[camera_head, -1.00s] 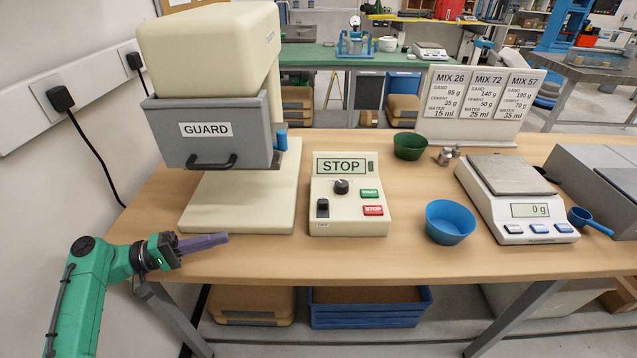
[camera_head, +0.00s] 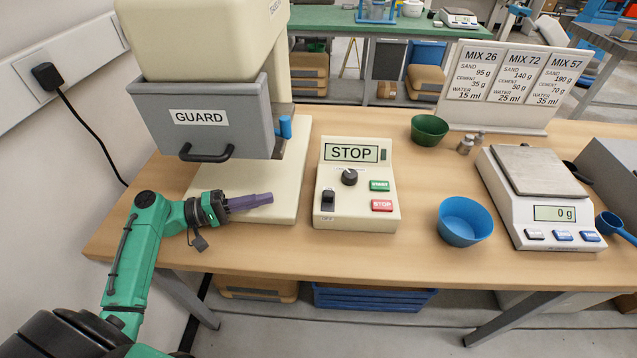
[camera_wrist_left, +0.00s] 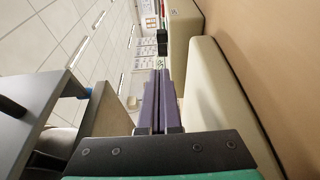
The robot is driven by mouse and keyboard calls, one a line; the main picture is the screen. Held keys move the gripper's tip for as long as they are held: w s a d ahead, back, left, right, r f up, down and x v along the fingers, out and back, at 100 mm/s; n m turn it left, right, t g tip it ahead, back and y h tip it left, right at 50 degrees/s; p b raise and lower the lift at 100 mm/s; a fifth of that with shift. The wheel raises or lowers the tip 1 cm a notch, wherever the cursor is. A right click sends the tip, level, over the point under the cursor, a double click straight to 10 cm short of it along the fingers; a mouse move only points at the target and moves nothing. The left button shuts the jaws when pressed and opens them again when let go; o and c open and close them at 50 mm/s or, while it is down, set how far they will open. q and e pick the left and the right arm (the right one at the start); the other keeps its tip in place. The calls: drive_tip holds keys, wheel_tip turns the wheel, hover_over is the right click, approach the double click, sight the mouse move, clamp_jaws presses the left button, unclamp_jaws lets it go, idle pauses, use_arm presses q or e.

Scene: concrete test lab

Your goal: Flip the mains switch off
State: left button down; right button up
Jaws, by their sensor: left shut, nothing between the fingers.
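The cream control box (camera_head: 355,215) stands on the bench with a STOP display, a dark knob, a green START button and a red STOP button. The black mains switch (camera_head: 328,199) is on its lower left face; its exact position is too small to tell. My left gripper (camera_head: 268,199) is shut and empty, above the mixer's cream base plate, left of the box and apart from it. Its purple fingers (camera_wrist_left: 160,95) point toward the box (camera_wrist_left: 183,30) in the left wrist view. My right gripper is not in view.
The mixer's grey guard (camera_head: 205,145) hangs above and behind my left gripper. A blue bowl (camera_head: 464,222), a green bowl (camera_head: 429,129) and a scale (camera_head: 545,205) stand right of the box. The bench is clear in front of the box.

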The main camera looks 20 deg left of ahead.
sight(318, 194)
use_arm(q)
drive_tip(key=p+x, duration=0.3)
drive_tip(key=x, duration=0.9)
drive_tip(key=shift+w+d+r, duration=0.15)
drive_tip(key=shift+d, duration=0.1)
drive_tip(key=shift+w+d+p, duration=0.3)
drive_tip(key=shift+d, duration=0.2)
drive_tip(key=shift+s, duration=0.1)
